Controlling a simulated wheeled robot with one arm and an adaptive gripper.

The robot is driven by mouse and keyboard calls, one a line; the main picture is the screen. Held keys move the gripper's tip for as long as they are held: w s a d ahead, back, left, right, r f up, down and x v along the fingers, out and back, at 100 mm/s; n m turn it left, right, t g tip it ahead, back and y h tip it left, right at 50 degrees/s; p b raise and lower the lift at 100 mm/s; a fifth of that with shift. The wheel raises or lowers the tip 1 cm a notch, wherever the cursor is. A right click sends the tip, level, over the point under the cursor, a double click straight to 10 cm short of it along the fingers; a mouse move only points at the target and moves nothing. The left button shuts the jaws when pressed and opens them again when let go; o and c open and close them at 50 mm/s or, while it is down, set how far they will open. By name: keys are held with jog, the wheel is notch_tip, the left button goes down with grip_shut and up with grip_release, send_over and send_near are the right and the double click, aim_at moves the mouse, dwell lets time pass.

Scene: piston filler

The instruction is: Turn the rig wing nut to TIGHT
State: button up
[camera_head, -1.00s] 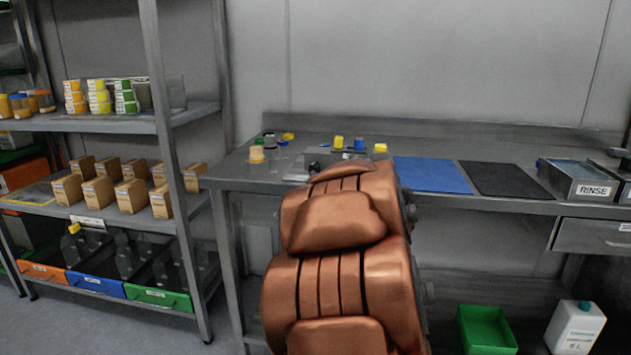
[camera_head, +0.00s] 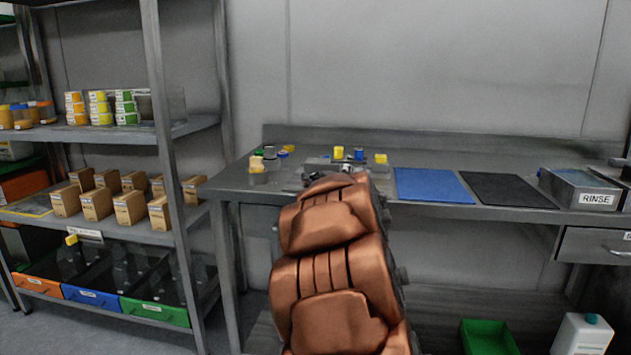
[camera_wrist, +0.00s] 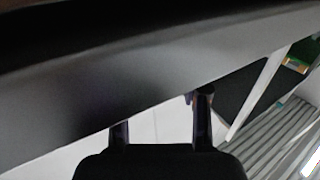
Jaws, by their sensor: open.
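In the head view, a dark and metallic device, possibly the rig (camera_head: 325,163), sits on the left part of the steel bench (camera_head: 225,183). My copper-coloured arm stands in front and hides much of that spot. I cannot make out the wing nut or any TIGHT marking in either view. My gripper (camera_wrist: 160,118) shows in the wrist view with two dark fingers apart and nothing between them. A large grey surface fills the picture just beyond the fingers; I cannot tell whether they touch it. In the head view my gripper is hidden behind the arm.
Small cups and jars with coloured lids stand around the device. A blue mat (camera_head: 430,186), a black mat (camera_head: 505,190) and a RINSE tray (camera_head: 580,187) lie to the right. Shelving (camera_head: 165,130) with boxes and bins stands left. A green bin (camera_head: 488,338) and white canister (camera_head: 580,335) are below.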

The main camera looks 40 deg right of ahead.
grip_shut()
dwell(0.5)
jog(key=shift+w+f+m+h+b, duration=0.1)
jog(key=shift+f+m+h+b, duration=0.3)
jog(key=shift+b, duration=0.6)
jog(key=shift+a+r+g+h+b, duration=0.1)
jog(key=shift+g+h+b, duration=0.25)
jog(key=shift+b, duration=0.2)
jog(key=m+g+h+b, duration=0.1)
jog(key=b, duration=0.3)
jog(key=shift+m+h, duration=0.3)
jog(key=shift+h, duration=0.05)
jog(key=m+g+h+b, duration=0.2)
jog(key=b, duration=0.3)
jog(key=shift+g, duration=0.25)
jog(key=shift+w+a+r+m+g+h+b, duration=0.15)
jog(key=shift+m+g+h+b, duration=0.35)
jog(key=shift+b, duration=0.45)
jog(key=shift+r+m+g+h+b, duration=0.15)
jog(key=shift+m+g+h+b, duration=0.15)
jog(key=shift+g+h+b, duration=0.25)
